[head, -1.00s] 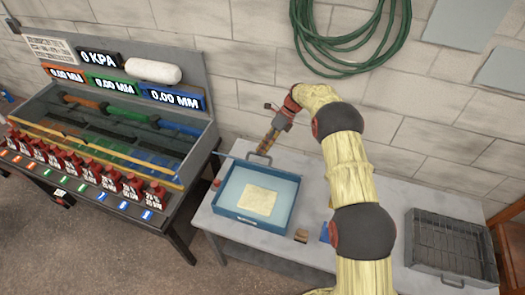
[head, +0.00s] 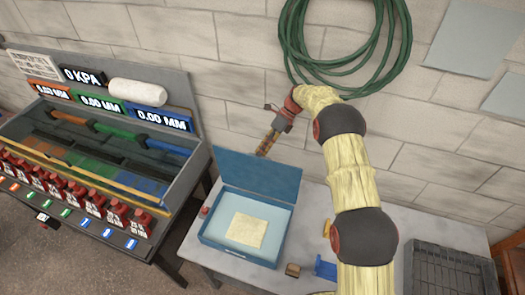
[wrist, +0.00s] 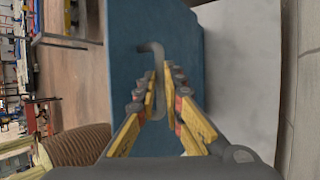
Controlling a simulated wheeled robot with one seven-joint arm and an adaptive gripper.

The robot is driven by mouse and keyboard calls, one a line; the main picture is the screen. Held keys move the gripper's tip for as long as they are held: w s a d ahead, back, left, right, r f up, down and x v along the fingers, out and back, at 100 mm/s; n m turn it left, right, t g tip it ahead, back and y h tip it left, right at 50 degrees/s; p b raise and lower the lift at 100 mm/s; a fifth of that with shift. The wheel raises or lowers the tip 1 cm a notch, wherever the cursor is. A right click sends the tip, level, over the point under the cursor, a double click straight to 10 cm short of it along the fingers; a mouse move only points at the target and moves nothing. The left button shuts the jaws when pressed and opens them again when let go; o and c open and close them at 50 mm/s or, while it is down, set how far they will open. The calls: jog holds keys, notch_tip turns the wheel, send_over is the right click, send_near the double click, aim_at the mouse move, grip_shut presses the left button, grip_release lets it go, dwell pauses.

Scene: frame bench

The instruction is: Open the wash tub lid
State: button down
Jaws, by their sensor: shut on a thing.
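The wash tub (head: 212,234) is a shallow blue box on the grey bench, with a pale yellow sheet inside. Its blue lid (head: 258,179) stands raised along the tub's back edge, inner face toward me, and the tub's inside shows. My gripper (head: 263,152) is at the lid's top edge, reaching down from the upper right. In the wrist view, my gripper (wrist: 161,88) is shut on the lid's grey bent handle (wrist: 157,52), and the blue lid also shows there (wrist: 190,32). The handle's lower part is partly hidden between the fingers.
A rig with red bottles (head: 93,200) and display panels stands left. A red button (head: 204,211) is beside the tub. A small brown block (head: 293,270) and blue piece (head: 325,268) lie right of it. A grey rack (head: 455,275) stands far right; green hose (head: 290,45) hangs above.

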jog(key=shift+s+d+f+g, duration=0.15)
jog(key=shift+s+f, duration=0.1)
jog(key=shift+f, duration=0.4)
jog(key=shift+s+a+f+g, duration=0.15)
jog(key=shift+s+f, duration=0.1)
jog(key=shift+f, duration=0.35)
jog(key=c, duration=2.3)
grip_release()
jog(key=shift+o, duration=1.2)
jog(key=shift+w+a, duration=0.1)
jog(key=shift+w, duration=0.4)
jog(key=shift+o, duration=0.9)
jog(key=shift+s+r, duration=0.25)
jog(key=shift+r, duration=0.05)
notch_tip(320, 180, up, 10)
jog(key=shift+w, duration=0.2)
